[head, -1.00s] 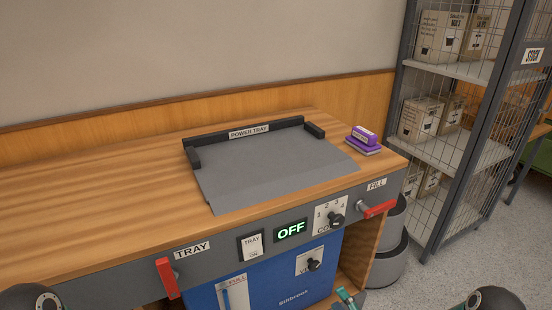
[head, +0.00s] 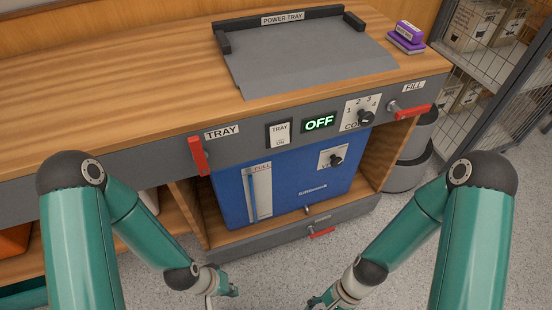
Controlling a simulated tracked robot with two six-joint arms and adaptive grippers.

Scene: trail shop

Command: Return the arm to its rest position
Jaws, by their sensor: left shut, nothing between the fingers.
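My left arm comes in from the left, and my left gripper (head: 226,284) is low in the head view, over the floor in front of the bench. It is shut and empty, apart from the bench. My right arm comes in from the right, and my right gripper (head: 318,301) is small at the bottom edge; its fingers are too unclear to tell their state. Both arms are bent, with their elbows high at the two sides.
The wooden bench (head: 100,85) carries a grey power tray (head: 310,57) and a purple stamp (head: 407,35). Its front has red TRAY (head: 199,156) and FILL (head: 412,111) levers and a display (head: 319,123) reading OFF. A blue unit (head: 290,185) stands below. Grey floor is clear in front.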

